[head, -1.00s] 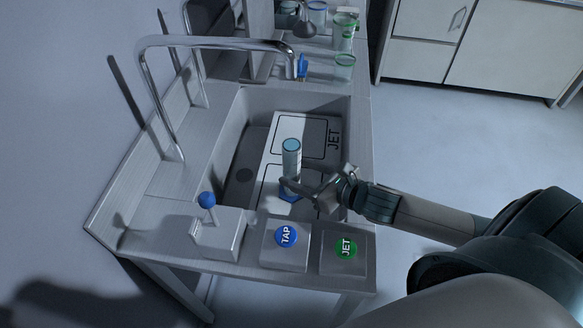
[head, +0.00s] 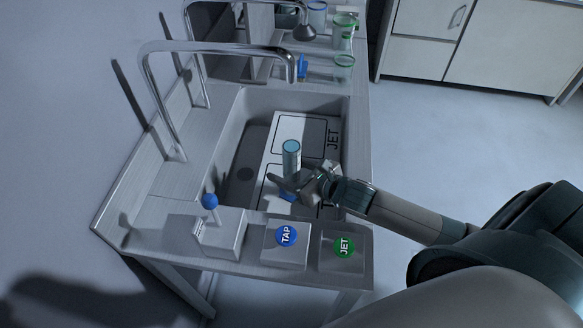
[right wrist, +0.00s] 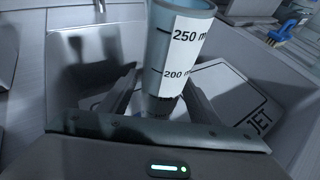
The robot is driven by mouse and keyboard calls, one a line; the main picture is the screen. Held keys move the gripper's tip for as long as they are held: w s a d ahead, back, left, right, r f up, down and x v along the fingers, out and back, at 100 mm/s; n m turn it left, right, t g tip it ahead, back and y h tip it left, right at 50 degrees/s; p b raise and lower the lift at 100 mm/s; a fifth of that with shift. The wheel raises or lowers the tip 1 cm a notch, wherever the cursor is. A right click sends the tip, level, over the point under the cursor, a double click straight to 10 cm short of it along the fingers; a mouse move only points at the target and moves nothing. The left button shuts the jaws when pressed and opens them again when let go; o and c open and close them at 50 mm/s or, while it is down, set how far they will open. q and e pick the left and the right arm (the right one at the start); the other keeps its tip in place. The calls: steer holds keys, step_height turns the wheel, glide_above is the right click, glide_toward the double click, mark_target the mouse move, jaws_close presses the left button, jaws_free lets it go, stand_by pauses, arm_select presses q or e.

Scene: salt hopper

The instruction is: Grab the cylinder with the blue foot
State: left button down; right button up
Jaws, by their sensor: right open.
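The cylinder (head: 291,160) with a blue foot (head: 287,196) stands upright on the white marked board in the sink. In the right wrist view the cylinder (right wrist: 176,45) shows its 250 and 200 marks and rises between the two fingers. My right gripper (head: 287,184) is open, low at the cylinder near its foot, with a finger on either side; whether a finger touches it I cannot tell. The lower part of the cylinder is partly hidden by the gripper. My left gripper is not in view.
The sink (head: 236,120) has a tap (head: 215,45) arching over its left side. On the front edge are a blue-knobbed lever (head: 210,201), a TAP button (head: 286,236) and a JET button (head: 344,247). Glassware with green rims (head: 344,68) stands behind the sink.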

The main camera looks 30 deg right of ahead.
steer(key=shift+x, duration=1)
steer(key=shift+r, duration=0.1)
steer(key=c, duration=1.4)
steer(key=shift+r, duration=0.15)
